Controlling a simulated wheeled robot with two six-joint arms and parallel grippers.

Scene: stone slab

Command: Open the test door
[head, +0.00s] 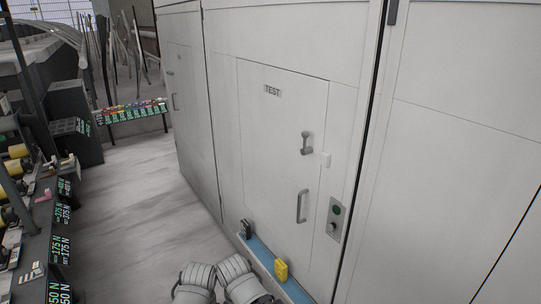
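The test door (270,150) is a pale panel in a large white cabinet, with a "TEST" label (272,90) near its top. It looks shut, flush with the cabinet face. A grey lever handle (306,144) is on its right side, beside a small white block (326,160) at the door's edge. A grey pull handle (301,206) is lower down. A control plate with a green button (336,210) is right of the door. Rounded white parts of my arms show at the bottom edge, below and left of the door. Neither gripper's fingers show.
A blue ledge (262,255) runs below the door, bearing a yellow object (281,269) and a small dark object (245,229). Racks with labelled parts (58,220) stand at the left. Clear floor (150,200) lies between racks and cabinet. A colourful tray (135,110) is farther back.

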